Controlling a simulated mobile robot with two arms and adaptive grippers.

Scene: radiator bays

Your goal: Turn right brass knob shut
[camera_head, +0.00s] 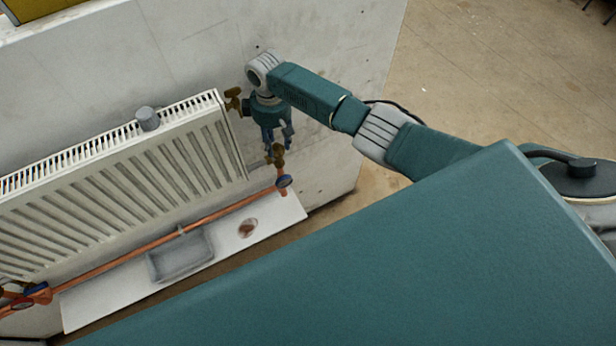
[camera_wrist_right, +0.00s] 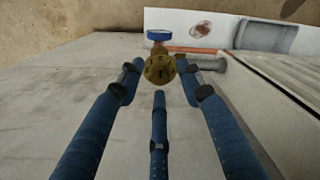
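The right brass knob (camera_head: 277,154) sits on the valve at the right end of the radiator, above the copper pipe. My right gripper (camera_head: 275,142) reaches down to it from above, close to the wall. In the right wrist view the knob (camera_wrist_right: 160,70) shows as a round brass face ahead of the three blue fingers, between the two upper fingertips. The fingers are spread, with gaps visible at the knob's sides; I cannot tell whether any fingertip touches it. My left gripper is in neither view.
The white radiator (camera_head: 120,180) stands left of the gripper, with another brass fitting (camera_head: 234,100) at its upper corner. A blue round part (camera_head: 284,182) is just below the knob. A grey tray (camera_head: 180,257) lies on the white board (camera_head: 90,303).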

